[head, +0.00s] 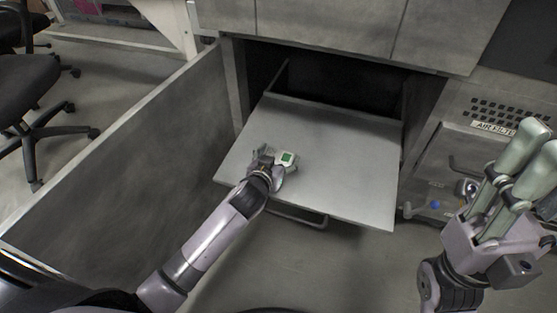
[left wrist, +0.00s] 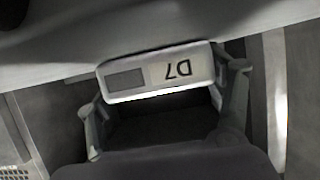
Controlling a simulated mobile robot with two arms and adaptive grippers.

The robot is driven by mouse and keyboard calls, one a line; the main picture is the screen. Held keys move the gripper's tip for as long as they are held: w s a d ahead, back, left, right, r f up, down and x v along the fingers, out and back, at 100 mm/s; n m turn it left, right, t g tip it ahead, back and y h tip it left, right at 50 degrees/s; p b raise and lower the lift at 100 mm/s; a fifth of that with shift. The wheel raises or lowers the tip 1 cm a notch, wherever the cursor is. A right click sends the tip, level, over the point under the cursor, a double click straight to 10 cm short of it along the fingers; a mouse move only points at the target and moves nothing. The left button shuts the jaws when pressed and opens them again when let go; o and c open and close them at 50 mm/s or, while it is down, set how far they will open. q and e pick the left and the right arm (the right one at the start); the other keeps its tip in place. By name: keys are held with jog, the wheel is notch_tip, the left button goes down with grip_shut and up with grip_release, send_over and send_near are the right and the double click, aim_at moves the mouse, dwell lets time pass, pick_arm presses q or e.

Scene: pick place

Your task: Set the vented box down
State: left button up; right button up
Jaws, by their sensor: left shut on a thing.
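The vented box (head: 287,159) is small and white with a green patch on top in the head view. In the left wrist view the box (left wrist: 160,70) shows a grey panel and an upside-down "D7" mark. My left gripper (head: 272,162) is shut on it, with a finger at each end in the left wrist view. The box is over the grey pulled-out shelf (head: 345,165), left of its middle. I cannot tell whether it touches the shelf. My right gripper (head: 515,165) is at the far right, fingers up and close together, with nothing visible in it.
The shelf juts from an open cabinet bay with a dark inside (head: 340,85). A tall grey panel (head: 130,150) stands left of it. A cabinet with an air filter label (head: 492,127) is at right. Bare shelf lies right of and behind the box. Office chairs (head: 45,100) stand far left.

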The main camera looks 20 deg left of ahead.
pick_arm(q)
jog(key=shift+r, duration=0.1)
jog(key=o, duration=1.2)
jog(key=shift+f, duration=0.2)
jog(key=shift+o, duration=0.2)
